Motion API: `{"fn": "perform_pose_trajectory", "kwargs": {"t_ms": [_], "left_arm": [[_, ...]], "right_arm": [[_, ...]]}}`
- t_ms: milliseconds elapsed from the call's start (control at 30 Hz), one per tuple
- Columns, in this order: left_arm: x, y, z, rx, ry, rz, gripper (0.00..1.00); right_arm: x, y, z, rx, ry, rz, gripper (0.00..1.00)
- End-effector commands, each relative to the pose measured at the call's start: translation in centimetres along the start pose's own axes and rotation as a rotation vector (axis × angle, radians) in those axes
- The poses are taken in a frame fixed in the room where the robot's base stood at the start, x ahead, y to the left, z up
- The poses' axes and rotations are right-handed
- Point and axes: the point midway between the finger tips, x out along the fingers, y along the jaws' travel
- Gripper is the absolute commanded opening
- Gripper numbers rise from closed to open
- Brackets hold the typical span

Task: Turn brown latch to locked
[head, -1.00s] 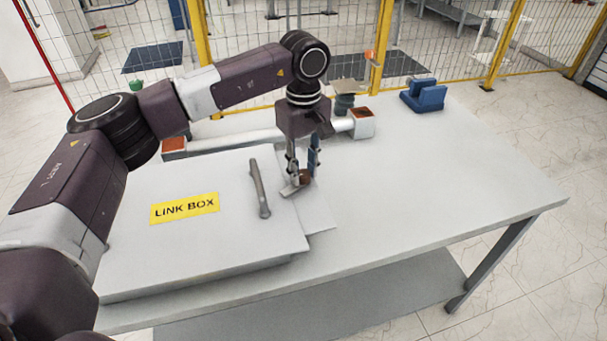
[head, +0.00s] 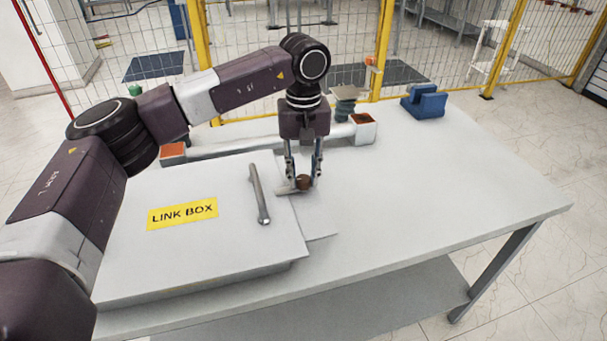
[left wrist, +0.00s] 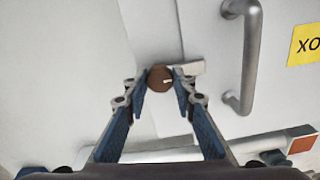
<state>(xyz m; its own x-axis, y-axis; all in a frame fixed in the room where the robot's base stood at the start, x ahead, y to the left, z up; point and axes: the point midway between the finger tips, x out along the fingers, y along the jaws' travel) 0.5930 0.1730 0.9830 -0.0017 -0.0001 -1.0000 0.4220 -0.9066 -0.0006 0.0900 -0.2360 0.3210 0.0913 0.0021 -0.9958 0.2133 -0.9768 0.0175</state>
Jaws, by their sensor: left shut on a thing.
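The brown latch (head: 304,183) is a small round knob at the right edge of the link box lid. It also shows in the left wrist view (left wrist: 159,79), with a pale tab (left wrist: 190,68) beside it and a small light mark on its face. My left gripper (head: 303,181) points down over it, and its two blue-padded fingers are shut on the knob from both sides. In the left wrist view the fingertips (left wrist: 160,83) sit against the knob's edges. The white link box (head: 130,240) lies on the table with a yellow label. My right gripper is not in view.
A grey bar handle (head: 258,194) stands on the lid just left of the latch. Behind lies a white tube with orange-ended blocks (head: 362,128). A blue block (head: 424,101) sits at the back right. The right part of the table (head: 450,190) is clear.

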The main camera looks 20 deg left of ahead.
Motion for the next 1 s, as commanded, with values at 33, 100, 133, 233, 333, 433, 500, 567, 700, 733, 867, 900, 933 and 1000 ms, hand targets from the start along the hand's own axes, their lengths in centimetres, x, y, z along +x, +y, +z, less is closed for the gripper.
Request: {"fn": "perform_pose_trajectory", "kwargs": {"t_ms": [33, 100, 133, 233, 333, 433, 500, 567, 700, 733, 867, 900, 933, 1000], "left_arm": [[-0.3, 0.1, -0.1, -0.001, 0.005, 0.005, 0.00], [-0.3, 0.1, -0.1, -0.001, 0.005, 0.005, 0.00], [-0.3, 0.1, -0.1, -0.001, 0.005, 0.005, 0.00], [-0.3, 0.1, -0.2, -0.002, 0.006, 0.005, 0.00], [-0.3, 0.1, -0.2, -0.002, 0.006, 0.005, 0.32], [-0.2, 0.1, -0.1, -0.002, 0.004, 0.004, 0.42], [-0.2, 0.1, -0.1, -0.002, 0.003, 0.003, 0.42], [-0.2, 0.0, -0.1, -0.002, 0.003, 0.002, 0.42], [-0.2, 0.0, -0.1, -0.002, 0.002, 0.002, 0.42], [-0.3, 0.0, -0.1, -0.002, 0.002, 0.002, 0.42], [-1.6, 0.1, -0.1, -0.002, 0.004, 0.004, 0.42], [-2.3, 0.1, -0.1, -0.002, 0.005, 0.004, 0.42], [-2.9, 0.1, -0.1, -0.002, 0.005, 0.004, 0.42], [-4.4, 0.1, -0.1, -0.001, 0.006, 0.004, 0.42]], "right_arm": [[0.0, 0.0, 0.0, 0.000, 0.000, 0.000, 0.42], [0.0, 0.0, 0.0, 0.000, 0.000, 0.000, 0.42], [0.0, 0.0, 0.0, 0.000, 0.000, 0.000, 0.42], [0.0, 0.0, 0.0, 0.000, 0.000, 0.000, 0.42], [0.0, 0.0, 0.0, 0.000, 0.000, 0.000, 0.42], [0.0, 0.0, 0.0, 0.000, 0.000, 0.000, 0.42], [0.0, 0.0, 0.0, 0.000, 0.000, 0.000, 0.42], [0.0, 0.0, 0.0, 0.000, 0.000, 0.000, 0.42], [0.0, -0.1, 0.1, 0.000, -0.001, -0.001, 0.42], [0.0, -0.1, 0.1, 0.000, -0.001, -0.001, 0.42], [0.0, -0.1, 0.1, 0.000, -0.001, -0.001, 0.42], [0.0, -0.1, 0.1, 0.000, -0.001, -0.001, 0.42], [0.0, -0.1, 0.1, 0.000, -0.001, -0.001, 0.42], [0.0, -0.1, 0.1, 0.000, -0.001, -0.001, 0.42]]}}
